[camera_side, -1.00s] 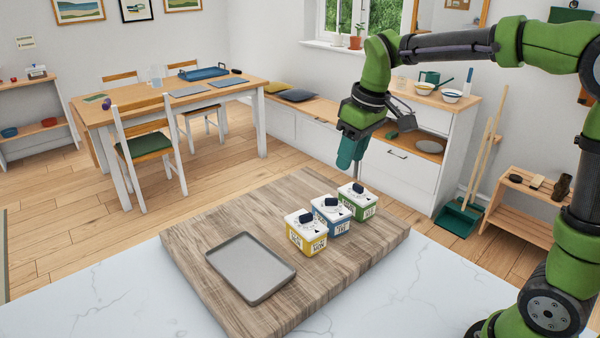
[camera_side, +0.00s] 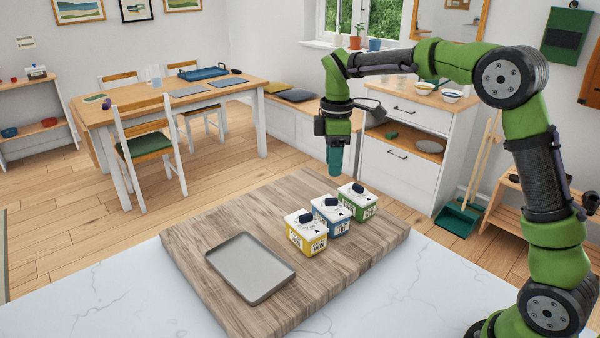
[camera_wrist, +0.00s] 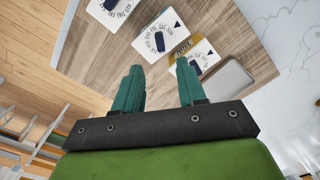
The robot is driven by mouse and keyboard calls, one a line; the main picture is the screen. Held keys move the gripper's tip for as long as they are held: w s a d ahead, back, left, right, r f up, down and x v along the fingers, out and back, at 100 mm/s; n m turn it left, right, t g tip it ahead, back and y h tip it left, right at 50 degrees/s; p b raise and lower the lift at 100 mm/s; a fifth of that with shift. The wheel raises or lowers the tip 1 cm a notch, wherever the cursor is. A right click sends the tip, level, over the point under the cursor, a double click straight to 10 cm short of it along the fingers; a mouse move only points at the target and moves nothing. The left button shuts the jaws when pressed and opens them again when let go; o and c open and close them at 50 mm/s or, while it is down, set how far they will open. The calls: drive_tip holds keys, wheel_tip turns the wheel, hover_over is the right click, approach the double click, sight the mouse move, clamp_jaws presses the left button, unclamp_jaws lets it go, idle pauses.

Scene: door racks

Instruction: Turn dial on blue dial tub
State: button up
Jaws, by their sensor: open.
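The blue dial tub (camera_side: 332,222) stands upright on the wooden board, between the yellow tub (camera_side: 306,238) and the green tub (camera_side: 357,206). Its white lid carries a dark dial knob (camera_side: 331,211). In the wrist view the blue tub's white lid (camera_wrist: 150,52) shows printed day marks, a small dark triangle and the dark knob (camera_wrist: 160,41). My gripper (camera_side: 335,172) points down above and behind the tubs, clear of them. In the wrist view my gripper (camera_wrist: 158,72) has its two teal fingers apart with nothing between them.
The thick wooden board (camera_side: 200,235) rests on a white marble counter (camera_side: 130,300). A grey tray (camera_side: 250,268) lies on the board left of the tubs. The yellow and green tubs stand close on either side of the blue one. The board's back left is clear.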

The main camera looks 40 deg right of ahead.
sight(332, 198)
wheel_tip(332, 198, down, 9)
drive_tip(key=shift+f, duration=0.2)
drive_tip(key=shift+c, duration=0.4)
clamp_jaws()
